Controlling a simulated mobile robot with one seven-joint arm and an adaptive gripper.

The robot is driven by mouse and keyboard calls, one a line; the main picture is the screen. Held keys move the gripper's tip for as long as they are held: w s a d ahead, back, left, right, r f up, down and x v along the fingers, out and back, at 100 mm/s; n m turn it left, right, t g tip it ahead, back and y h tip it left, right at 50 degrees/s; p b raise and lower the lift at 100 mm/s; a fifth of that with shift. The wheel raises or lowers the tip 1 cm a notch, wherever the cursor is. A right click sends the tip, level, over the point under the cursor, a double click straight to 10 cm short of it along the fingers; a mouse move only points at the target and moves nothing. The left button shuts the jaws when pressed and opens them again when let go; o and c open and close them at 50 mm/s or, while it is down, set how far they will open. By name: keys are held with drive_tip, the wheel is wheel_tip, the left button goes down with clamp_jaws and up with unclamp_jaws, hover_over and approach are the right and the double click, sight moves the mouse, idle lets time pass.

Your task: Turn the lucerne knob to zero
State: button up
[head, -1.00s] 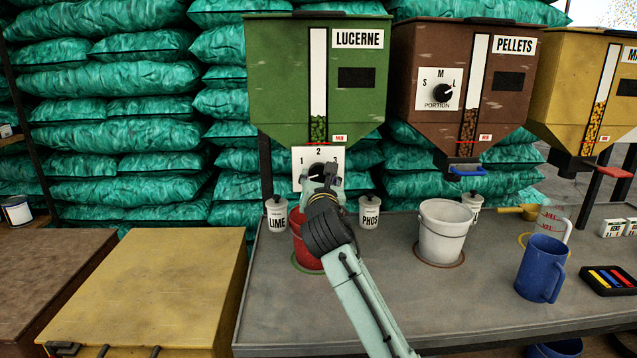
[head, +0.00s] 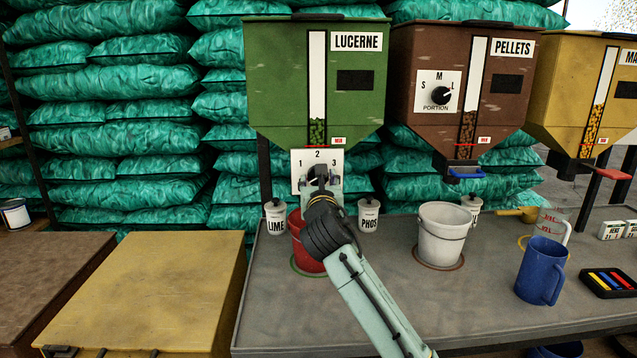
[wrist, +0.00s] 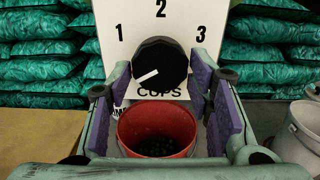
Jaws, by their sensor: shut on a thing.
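The green lucerne hopper (head: 315,85) has a white dial plate (head: 298,160) below it, marked 1, 2, 3. The plate also shows in the wrist view (wrist: 180,28), with "CUPS" under the round black knob (wrist: 160,58). The knob's white pointer mark is at its lower left, below the 1. No zero can be read; the plate's lower left is partly covered. My gripper (wrist: 160,74) has its purple-padded fingers on either side of the knob, shut on it. In the head view my gripper (head: 319,180) hides most of the knob.
A red bucket (wrist: 155,121) with dark bits inside stands beneath the knob. LIME (head: 276,219) and PHOS (head: 369,215) jars flank it. A white bucket (head: 443,235) and a blue jug (head: 541,270) stand to the right.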

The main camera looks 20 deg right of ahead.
drive_tip(key=o, duration=1)
drive_tip(key=v, duration=1.2)
